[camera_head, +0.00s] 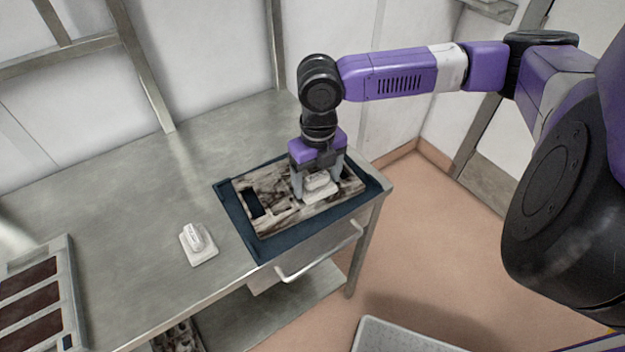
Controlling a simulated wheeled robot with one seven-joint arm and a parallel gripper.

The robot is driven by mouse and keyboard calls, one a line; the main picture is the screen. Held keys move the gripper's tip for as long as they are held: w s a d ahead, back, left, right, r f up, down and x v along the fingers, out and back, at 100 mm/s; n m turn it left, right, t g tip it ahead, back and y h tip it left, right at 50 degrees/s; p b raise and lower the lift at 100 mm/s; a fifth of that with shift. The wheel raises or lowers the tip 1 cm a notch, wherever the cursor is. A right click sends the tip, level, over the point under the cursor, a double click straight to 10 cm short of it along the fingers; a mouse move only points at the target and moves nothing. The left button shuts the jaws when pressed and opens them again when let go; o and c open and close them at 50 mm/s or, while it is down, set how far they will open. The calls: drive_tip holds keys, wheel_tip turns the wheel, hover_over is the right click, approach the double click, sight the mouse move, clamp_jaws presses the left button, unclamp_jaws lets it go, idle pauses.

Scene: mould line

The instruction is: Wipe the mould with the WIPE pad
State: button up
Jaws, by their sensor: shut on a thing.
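The mould (272,216) is a flat rectangular block with a blotchy brown and off-white face and dark recesses. It lies on a dark blue mat or tray (262,249) at the table's right end. My gripper (316,184) points down over the mould's right part. It is shut on a white pad (321,194), whose base appears to touch the mould's face. A second white pad (198,245) with a raised handle stands on the bare table to the left. I cannot read the lettering on either pad, so I cannot tell which is the WIPE pad.
The metal table (150,235) is clear in its middle and back. A frame with dark red-brown panels (30,308) sits at the left front. A drawer handle (318,255) juts out below the mat. A grey bin or tray (395,338) is at the bottom, on the floor side.

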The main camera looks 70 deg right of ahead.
sight(305, 189)
drive_tip(key=shift+s+d+f, duration=0.1)
drive_tip(key=shift+s+d, duration=1)
drive_tip(key=shift+d, duration=0.2)
drive_tip(key=shift+w+a+r+p, duration=0.2)
drive_tip(key=shift+w+a+p, duration=0.45)
drive_tip(key=shift+w+a, duration=0.5)
drive_tip(key=shift+w+a+f, duration=0.1)
drive_tip(key=shift+w+a, duration=0.35)
drive_tip(key=shift+a, duration=0.2)
drive_tip(key=shift+w+a, duration=0.45)
drive_tip(key=shift+a, duration=0.2)
drive_tip(key=shift+a, duration=0.1)
drive_tip(key=shift+w+a+f+p, duration=0.15)
drive_tip(key=shift+w+a+p, duration=0.2)
drive_tip(key=shift+w+a, duration=0.65)
drive_tip(key=shift+w+a+p, duration=0.15)
drive_tip(key=shift+w+a, duration=0.3)
drive_tip(key=shift+a, duration=0.2)
drive_tip(key=shift+w+a+p, duration=0.15)
drive_tip(key=shift+w+a, duration=0.25)
drive_tip(key=shift+a, duration=0.2)
drive_tip(key=shift+s+d+r, duration=0.25)
drive_tip(key=shift+s+d, duration=0.75)
drive_tip(key=shift+d, duration=0.2)
drive_tip(key=shift+s+d+f, duration=0.15)
drive_tip(key=shift+s+d, duration=0.85)
drive_tip(key=shift+d, duration=0.25)
drive_tip(key=shift+s+d+f, duration=0.1)
drive_tip(key=shift+s+d, duration=0.85)
drive_tip(key=shift+d, duration=0.25)
